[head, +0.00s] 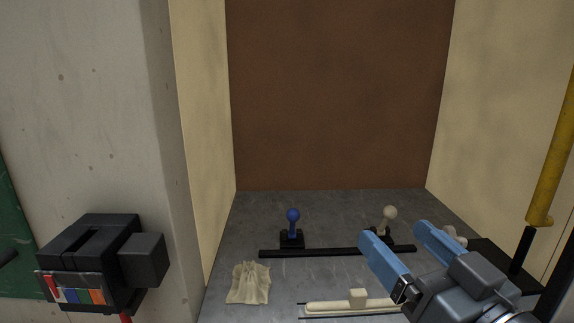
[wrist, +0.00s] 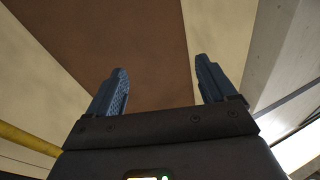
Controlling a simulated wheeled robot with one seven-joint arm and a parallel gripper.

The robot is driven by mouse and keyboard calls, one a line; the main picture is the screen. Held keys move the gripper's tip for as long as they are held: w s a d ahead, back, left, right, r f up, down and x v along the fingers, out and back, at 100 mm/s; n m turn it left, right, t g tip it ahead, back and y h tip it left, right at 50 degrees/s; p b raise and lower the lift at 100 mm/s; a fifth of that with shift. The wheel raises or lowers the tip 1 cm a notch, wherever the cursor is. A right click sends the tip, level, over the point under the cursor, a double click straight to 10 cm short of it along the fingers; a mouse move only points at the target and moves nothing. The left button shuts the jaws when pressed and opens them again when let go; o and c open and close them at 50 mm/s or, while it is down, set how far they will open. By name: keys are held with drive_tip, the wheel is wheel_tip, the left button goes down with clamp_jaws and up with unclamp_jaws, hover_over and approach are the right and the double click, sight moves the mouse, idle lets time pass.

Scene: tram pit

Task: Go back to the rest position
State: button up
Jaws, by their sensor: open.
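My gripper (head: 391,235) is at the lower right in the head view, above the grey floor of the niche. Its two blue fingers are apart, with nothing between them. In the wrist view, my gripper (wrist: 160,88) points at the brown back wall (wrist: 120,30) and cream side panels, and it is empty there too.
A blue-knobbed lever (head: 293,218) and a cream-knobbed lever (head: 389,214) stand near a black bar (head: 310,252). A crumpled beige cloth (head: 249,284) and a cream slider (head: 340,306) lie in front. A black box (head: 88,262) is at left, a yellow pipe (head: 553,150) at right.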

drive_tip(key=s+d+f+m+g+h, duration=0.2)
drive_tip(key=s+f+m+h, duration=0.5)
drive_tip(key=s+f, duration=0.9)
drive_tip(key=s+d+f+n, duration=0.1)
drive_tip(key=s+d+n, duration=0.1)
drive_tip(key=s, duration=0.7)
drive_tip(key=s+d+f+n+g, duration=0.1)
drive_tip(key=s+d+n, duration=0.1)
drive_tip(key=s, duration=0.7)
drive_tip(key=shift+d+p, duration=0.3)
drive_tip(key=shift+d, duration=0.35)
drive_tip(key=shift+f, duration=0.15)
